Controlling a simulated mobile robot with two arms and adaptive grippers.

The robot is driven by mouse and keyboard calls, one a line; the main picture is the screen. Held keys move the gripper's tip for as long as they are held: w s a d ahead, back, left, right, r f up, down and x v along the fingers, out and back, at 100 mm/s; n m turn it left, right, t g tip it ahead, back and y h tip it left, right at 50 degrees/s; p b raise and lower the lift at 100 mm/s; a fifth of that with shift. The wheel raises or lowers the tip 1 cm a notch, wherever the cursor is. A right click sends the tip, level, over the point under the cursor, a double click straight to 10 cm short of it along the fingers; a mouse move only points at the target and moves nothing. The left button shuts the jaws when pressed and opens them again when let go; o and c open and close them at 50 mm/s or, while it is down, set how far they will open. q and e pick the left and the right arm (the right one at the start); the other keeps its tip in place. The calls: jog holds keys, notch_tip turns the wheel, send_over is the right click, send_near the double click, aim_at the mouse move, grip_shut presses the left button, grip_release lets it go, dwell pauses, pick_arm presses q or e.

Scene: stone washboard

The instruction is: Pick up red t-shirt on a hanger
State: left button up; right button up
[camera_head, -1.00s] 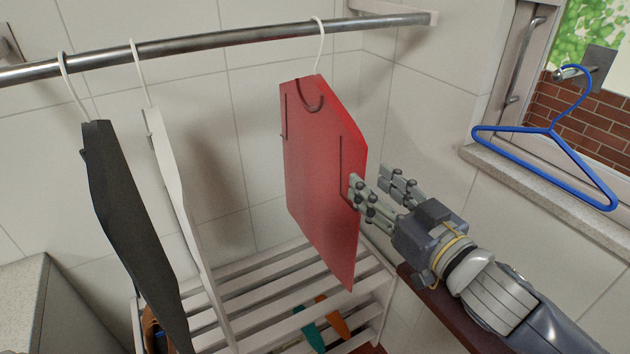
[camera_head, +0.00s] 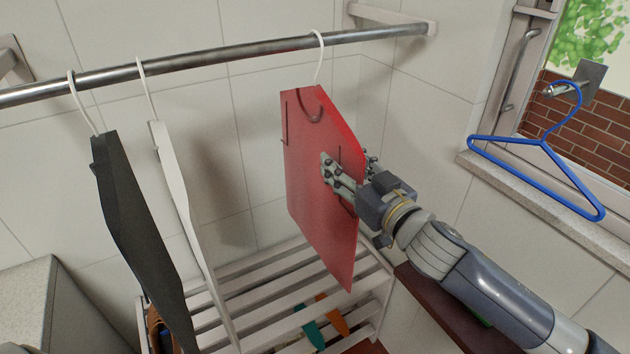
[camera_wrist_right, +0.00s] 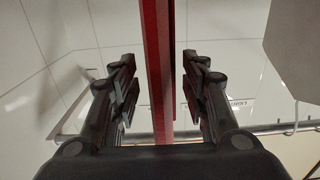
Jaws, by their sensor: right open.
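The red t-shirt (camera_head: 318,220) hangs on a white hanger (camera_head: 319,55) from the metal rail (camera_head: 230,50). It is a flat, stiff-looking red panel with dark outlines at the neck and sleeves. My right gripper (camera_head: 347,168) is open around the shirt's right edge, one finger on the near face and the other behind it. In the right wrist view the red shirt (camera_wrist_right: 158,70) runs edge-on between the two open fingers (camera_wrist_right: 158,80), with gaps visible on both sides. My left gripper is not in view.
A black garment (camera_head: 140,235) and a white garment (camera_head: 180,190) hang to the left on the same rail. A white slatted rack (camera_head: 265,280) stands below. A blue hanger (camera_head: 545,145) hangs from a wall hook (camera_head: 575,87) at the right.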

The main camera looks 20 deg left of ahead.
jog(key=shift+x, duration=0.8)
grip_shut()
